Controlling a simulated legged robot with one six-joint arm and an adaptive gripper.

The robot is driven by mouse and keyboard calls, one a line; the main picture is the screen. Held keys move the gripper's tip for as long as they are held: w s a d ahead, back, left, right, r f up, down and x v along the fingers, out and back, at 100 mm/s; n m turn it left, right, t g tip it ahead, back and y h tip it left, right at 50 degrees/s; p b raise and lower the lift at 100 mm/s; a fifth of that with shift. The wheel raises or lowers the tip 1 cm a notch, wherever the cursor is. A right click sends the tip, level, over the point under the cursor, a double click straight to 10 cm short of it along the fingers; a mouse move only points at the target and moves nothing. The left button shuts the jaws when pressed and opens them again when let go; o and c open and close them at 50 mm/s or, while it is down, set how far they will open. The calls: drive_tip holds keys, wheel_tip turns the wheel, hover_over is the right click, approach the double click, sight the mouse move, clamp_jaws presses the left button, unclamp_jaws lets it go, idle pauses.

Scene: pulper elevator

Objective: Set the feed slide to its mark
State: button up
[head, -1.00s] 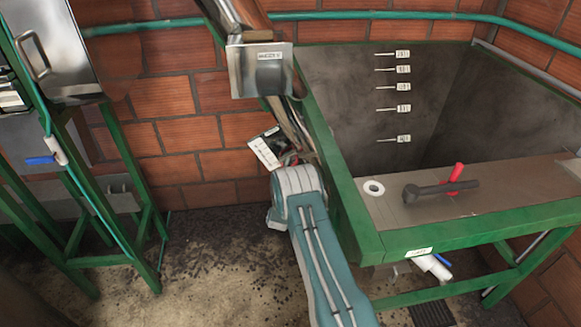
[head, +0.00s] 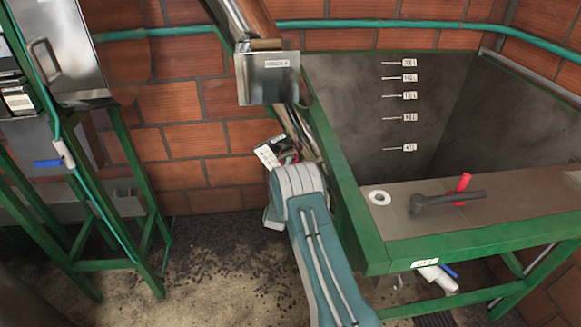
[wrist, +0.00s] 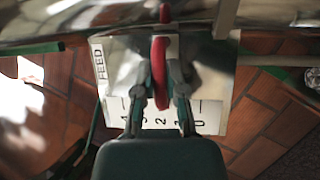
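The fingers cover part of the scale, so the slide's reading is hidden. In the head view, the plate (head: 266,156) and a bit of red show just beyond my forearm; my gripper (head: 286,160) is mostly hidden there.
A green-framed tank (head: 360,235) stands right of my arm, with a black-and-red valve handle (head: 445,198) on its ledge. A steel chute box (head: 268,78) hangs above the plate. A green stand (head: 130,190) is at left. Open floor (head: 215,260) lies between.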

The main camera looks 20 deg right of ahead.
drive_tip(key=o, duration=0.4)
drive_tip(key=shift+r, duration=0.1)
drive_tip(key=shift+o, duration=0.2)
drive_tip(key=v, duration=1.2)
drive_tip(key=shift+w, duration=0.1)
